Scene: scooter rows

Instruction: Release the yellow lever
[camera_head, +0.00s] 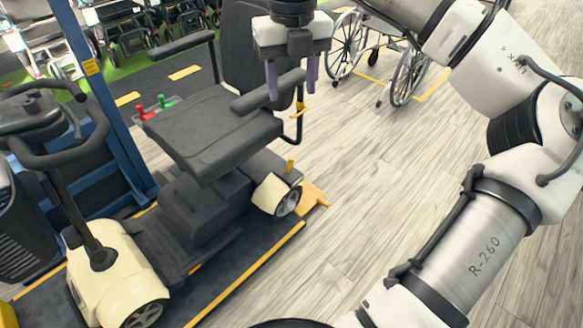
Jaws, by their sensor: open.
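A short upright yellow lever (290,166) stands at the rear of the cream and black scooter (110,275), just above its rear wheel. My gripper (292,82) points down in front of the scooter's seat back in the picture, above the lever. A second small yellow-orange part (300,107) shows on a black tube just below the fingers. I cannot tell what it is.
The black seat (213,130) and its armrests stand left of my gripper. A blue post (105,100) rises further left. A wheelchair (385,60) stands at the back. The wooden floor right of the scooter is clear.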

